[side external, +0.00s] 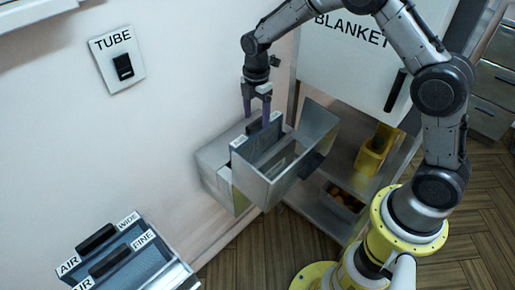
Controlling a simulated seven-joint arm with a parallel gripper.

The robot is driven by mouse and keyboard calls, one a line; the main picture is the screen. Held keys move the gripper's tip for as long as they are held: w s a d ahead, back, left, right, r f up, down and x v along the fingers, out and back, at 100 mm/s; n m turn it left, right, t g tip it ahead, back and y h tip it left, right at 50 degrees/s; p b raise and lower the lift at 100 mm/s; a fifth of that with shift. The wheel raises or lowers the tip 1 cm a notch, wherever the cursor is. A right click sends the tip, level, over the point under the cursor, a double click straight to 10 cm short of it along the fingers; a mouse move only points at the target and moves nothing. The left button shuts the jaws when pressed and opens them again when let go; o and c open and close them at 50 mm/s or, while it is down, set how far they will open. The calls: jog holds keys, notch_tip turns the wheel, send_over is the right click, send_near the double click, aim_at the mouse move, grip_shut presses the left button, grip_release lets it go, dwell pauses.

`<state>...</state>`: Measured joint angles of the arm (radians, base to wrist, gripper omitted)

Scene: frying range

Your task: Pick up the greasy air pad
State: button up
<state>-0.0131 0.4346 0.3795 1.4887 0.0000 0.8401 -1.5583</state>
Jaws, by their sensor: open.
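A dark grey pad (262,146) with pale labels at its ends stands upright in the open metal housing (284,182) on the wall. It appears to be the greasy air pad; grease on it is too small to make out. My gripper (257,117) points down over the pad's top edge, with its purple fingers open around or just above the dark handle there. I cannot tell whether the fingers touch the handle. The lower part of the pad is hidden in the housing.
At the lower left, a rack holds pads labelled AIR WIDE (97,238) and AIR FINE (110,262). A TUBE switch plate (117,60) is on the wall. A BLANKET cabinet door (362,62) stands behind my arm. A yellow container (374,152) sits on the shelf right of the housing.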

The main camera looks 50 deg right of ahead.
aim_at(257, 134)
jog(key=shift+s+d+f, duration=0.1)
jog(key=shift+f, duration=3.75)
grip_shut()
